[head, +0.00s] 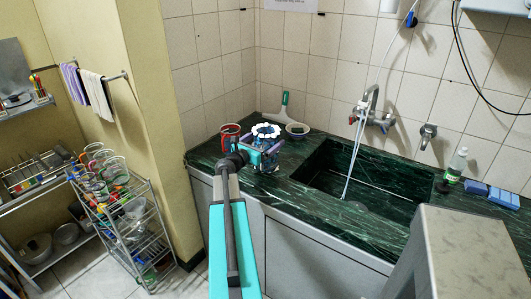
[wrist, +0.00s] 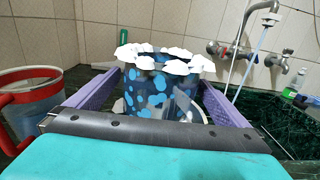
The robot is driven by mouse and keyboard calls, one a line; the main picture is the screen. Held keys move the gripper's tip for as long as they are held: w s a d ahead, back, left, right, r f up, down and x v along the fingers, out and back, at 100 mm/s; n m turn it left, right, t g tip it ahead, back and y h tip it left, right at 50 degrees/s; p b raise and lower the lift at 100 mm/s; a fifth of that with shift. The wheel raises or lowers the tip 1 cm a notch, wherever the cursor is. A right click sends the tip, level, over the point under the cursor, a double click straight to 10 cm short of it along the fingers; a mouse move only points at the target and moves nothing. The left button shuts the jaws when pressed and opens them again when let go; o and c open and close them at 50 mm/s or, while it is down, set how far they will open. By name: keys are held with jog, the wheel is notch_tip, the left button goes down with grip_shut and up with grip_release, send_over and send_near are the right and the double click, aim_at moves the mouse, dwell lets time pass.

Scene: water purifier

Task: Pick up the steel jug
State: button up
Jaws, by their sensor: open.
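A jug-like container with a blue-spotted, greyish shiny body and a white scalloped rim (wrist: 158,100) stands upright between the two purple fingers in the wrist view. It is the likeliest steel jug, though its metal is hard to make out. In the head view its white rim (head: 266,131) shows above my gripper (head: 262,156), at the counter's left part. My gripper is open, with one finger on each side of the container in the wrist view (wrist: 155,98). I cannot tell whether the fingers touch it. Its lower part is hidden behind the gripper's grey bar.
A red-rimmed vessel with a red handle (wrist: 30,100) stands close on the left, also in the head view (head: 230,136). The sink (head: 365,185) and tap (head: 372,112) lie right; a wire rack (head: 120,220) stands left.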

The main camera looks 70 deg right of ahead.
aim_at(273, 127)
dwell(0.3)
jog(key=c, duration=1.9)
jog(key=shift+c, duration=0.2)
jog(key=shift+r, duration=0.45)
jog(key=shift+r+b, duration=0.35)
jog(key=shift+r, duration=0.8)
jog(key=shift+a+r, duration=0.15)
jog(key=shift+r, duration=0.05)
jog(key=s+a+r, duration=0.1)
jog(key=s+a, duration=0.3)
jog(key=a, duration=0.5)
jog(key=shift+s+a, duration=0.25)
jog(key=shift+s, duration=0.05)
